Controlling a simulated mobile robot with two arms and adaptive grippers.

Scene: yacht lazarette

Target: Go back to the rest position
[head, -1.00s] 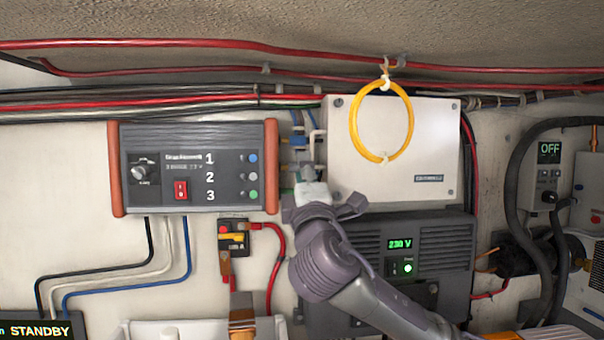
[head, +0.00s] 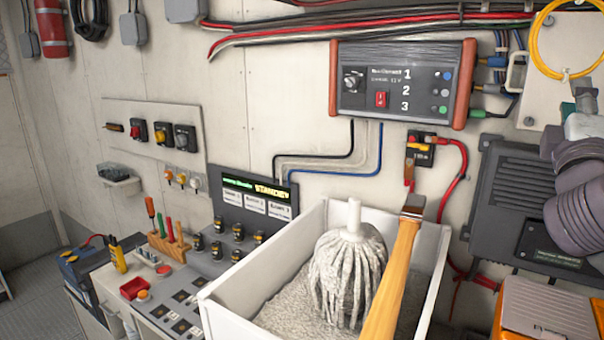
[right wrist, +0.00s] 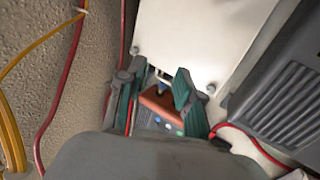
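My right gripper (head: 584,98) is at the right edge of the head view, beside the white box (head: 545,92) and above the dark vented unit (head: 510,200). It is partly cut off there. In the right wrist view its two teal fingers stand apart, so the gripper (right wrist: 158,82) is open. Nothing is held between them; the orange end of the switch box (right wrist: 160,103) shows behind the gap. My left gripper is not in view.
A white bin (head: 238,287) holding a mop head (head: 346,275) and a wooden-handled tool (head: 395,270) stands in front. A control console (head: 225,240) reading STANDBY is left of it. An orange case (head: 540,310) is at lower right. Cables run along the wall.

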